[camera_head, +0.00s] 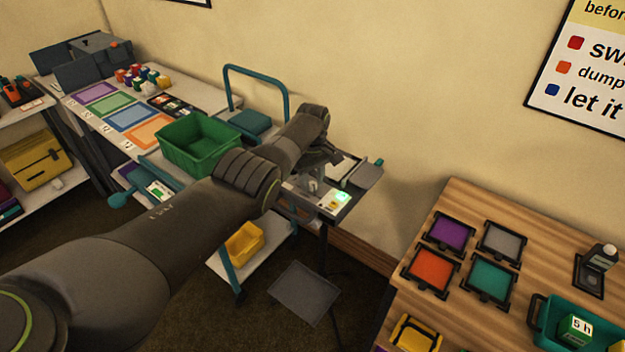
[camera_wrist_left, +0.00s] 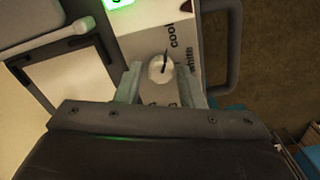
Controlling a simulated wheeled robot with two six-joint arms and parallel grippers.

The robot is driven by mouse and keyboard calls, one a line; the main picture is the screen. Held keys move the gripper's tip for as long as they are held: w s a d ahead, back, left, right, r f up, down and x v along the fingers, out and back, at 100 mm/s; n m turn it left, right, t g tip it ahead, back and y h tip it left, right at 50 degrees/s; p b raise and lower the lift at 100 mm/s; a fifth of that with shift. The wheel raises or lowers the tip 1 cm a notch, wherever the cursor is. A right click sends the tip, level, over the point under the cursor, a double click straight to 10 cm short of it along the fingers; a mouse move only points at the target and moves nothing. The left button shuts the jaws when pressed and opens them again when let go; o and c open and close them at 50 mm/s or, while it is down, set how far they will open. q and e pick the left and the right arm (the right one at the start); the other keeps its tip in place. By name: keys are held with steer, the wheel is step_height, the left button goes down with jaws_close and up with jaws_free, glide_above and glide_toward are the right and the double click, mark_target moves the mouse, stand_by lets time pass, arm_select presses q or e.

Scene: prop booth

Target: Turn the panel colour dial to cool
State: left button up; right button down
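The panel (camera_head: 338,201) stands on the small stand by the wall, with a green lit display (camera_wrist_left: 118,2) on it. Its dial (camera_wrist_left: 161,68) is a round white knob with a dark pointer line, seen close up in the left wrist view. The pointer runs roughly toward the top of that view, near the printed word "cool" (camera_wrist_left: 180,30); "white" is printed at the dial's right. My left gripper (camera_wrist_left: 160,78) is over the panel, its fingers on either side of the dial with small gaps visible. Contact cannot be told. My right gripper is not in view.
A grey handle (camera_wrist_left: 234,45) runs along the panel's right side. A white board with a dark frame (camera_wrist_left: 70,75) lies at its left. A green crate (camera_head: 200,145) stands on the trolley at left. A wooden table (camera_head: 460,200) with coloured trays is at right.

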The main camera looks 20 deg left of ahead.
mark_target(313, 183)
arm_select(q)
steer(key=shift+o, duration=1)
steer(key=shift+r, duration=0.4)
step_height(313, 183, up, 5)
steer(key=shift+f+p, duration=0.1)
steer(key=shift+p, duration=0.65)
step_height(313, 183, up, 12)
steer(key=b, duration=0.2)
steer(key=shift+b, duration=0.4)
steer(key=shift+f, duration=0.2)
